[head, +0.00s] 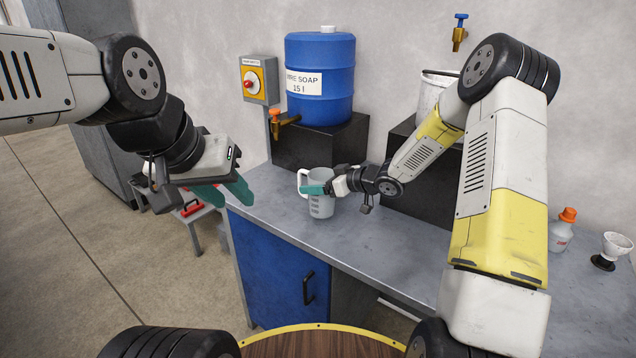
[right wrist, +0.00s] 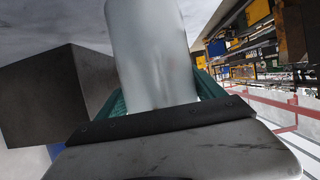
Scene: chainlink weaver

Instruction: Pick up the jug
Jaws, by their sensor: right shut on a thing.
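The jug (head: 321,205) is a pale grey-white measuring jug with a handle on its left and dark marks on its side. It is upright at the bench's left part, below the soap barrel's tap; I cannot tell whether its base touches the bench. My right gripper (head: 315,189) is shut on the jug, with green fingers at its side. In the right wrist view the jug (right wrist: 150,55) stands between the two green fingers (right wrist: 160,95). My left gripper (head: 225,192) has green fingers spread apart and empty, left of the bench and away from the jug.
A blue soap barrel (head: 320,85) with an orange tap (head: 284,119) stands on a black block (head: 320,146). The grey bench (head: 380,248) is clear in front. A spray-type bottle (head: 562,232) and a small white cup-like item (head: 614,246) stand at the right. A red-handled item (head: 192,208) lies on a low stool.

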